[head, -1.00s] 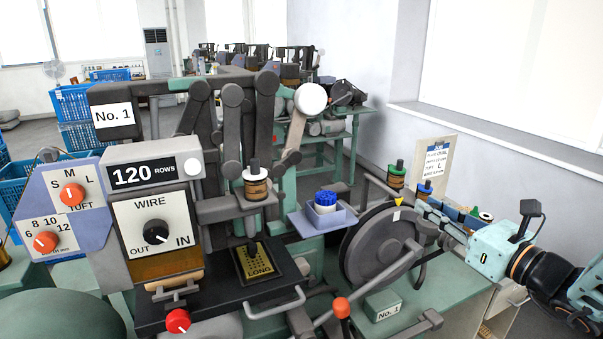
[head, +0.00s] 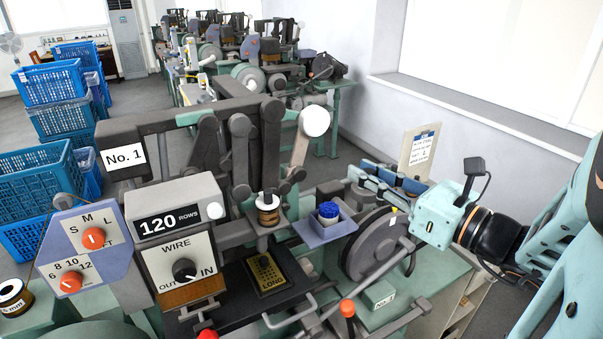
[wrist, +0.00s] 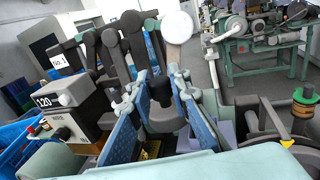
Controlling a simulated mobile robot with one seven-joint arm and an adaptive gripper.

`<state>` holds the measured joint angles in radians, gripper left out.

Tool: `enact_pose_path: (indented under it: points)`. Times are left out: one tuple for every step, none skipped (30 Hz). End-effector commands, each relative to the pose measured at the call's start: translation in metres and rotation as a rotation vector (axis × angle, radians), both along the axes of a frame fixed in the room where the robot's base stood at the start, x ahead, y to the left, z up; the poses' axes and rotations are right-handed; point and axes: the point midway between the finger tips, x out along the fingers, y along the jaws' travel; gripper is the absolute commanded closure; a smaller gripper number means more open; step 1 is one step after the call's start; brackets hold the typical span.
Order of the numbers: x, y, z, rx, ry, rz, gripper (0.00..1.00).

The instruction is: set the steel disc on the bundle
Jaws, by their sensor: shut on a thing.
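The bundle (head: 328,210) is a short upright cluster of blue bristles in a lilac tray (head: 320,236) on the machine's right side. My gripper (head: 353,180) reaches in from the right, above and to the right of the tray, apart from the bundle. In the wrist view its two blue fingers (wrist: 160,110) stand either side of a dark grey rounded piece (wrist: 164,122), which seems to be the steel disc gripped between them. Its outline partly merges with the machine's grey arms behind. The disc does not show clearly in the head view. The bundle is hidden in the wrist view.
The machine's grey arms with a white round end (head: 314,121) rise left of my gripper. A large grey wheel (head: 375,248) and an orange-tipped lever (head: 347,307) lie below. A sign card (head: 419,150) stands behind the gripper. A spool (head: 268,210) stands left of the tray.

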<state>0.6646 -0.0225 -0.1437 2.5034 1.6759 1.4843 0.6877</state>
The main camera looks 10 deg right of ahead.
Motion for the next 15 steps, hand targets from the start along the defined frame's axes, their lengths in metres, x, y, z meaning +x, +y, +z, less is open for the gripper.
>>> enact_pose_path:
  points:
    - [-0.001,0.0,0.004,0.001,-0.002,0.0,1.0]
    - [0.0,0.001,0.003,0.001,-0.002,0.001,1.0]
    - [0.002,0.001,0.002,0.002,-0.001,0.002,1.0]
    - [0.005,0.002,0.001,0.001,0.0,0.003,1.0]
    - [0.008,0.004,-0.001,0.002,0.001,0.005,1.0]
    - [0.015,0.005,-0.005,0.003,0.002,0.005,1.0]
    - [0.02,0.007,-0.007,0.003,0.002,0.006,1.0]
    - [0.026,0.009,-0.01,0.004,0.001,0.007,1.0]
    - [0.035,0.01,-0.015,0.004,0.003,0.006,1.0]
    - [0.041,0.012,-0.017,0.003,0.002,0.006,1.0]
    - [0.048,0.014,-0.02,0.004,0.001,0.007,1.0]
    - [0.056,0.016,-0.024,0.004,0.001,0.006,1.0]
    - [0.062,0.017,-0.027,0.003,0.002,0.006,1.0]
    - [0.068,0.019,-0.03,0.004,0.001,0.006,1.0]
    - [0.077,0.021,-0.033,0.004,0.001,0.006,1.0]
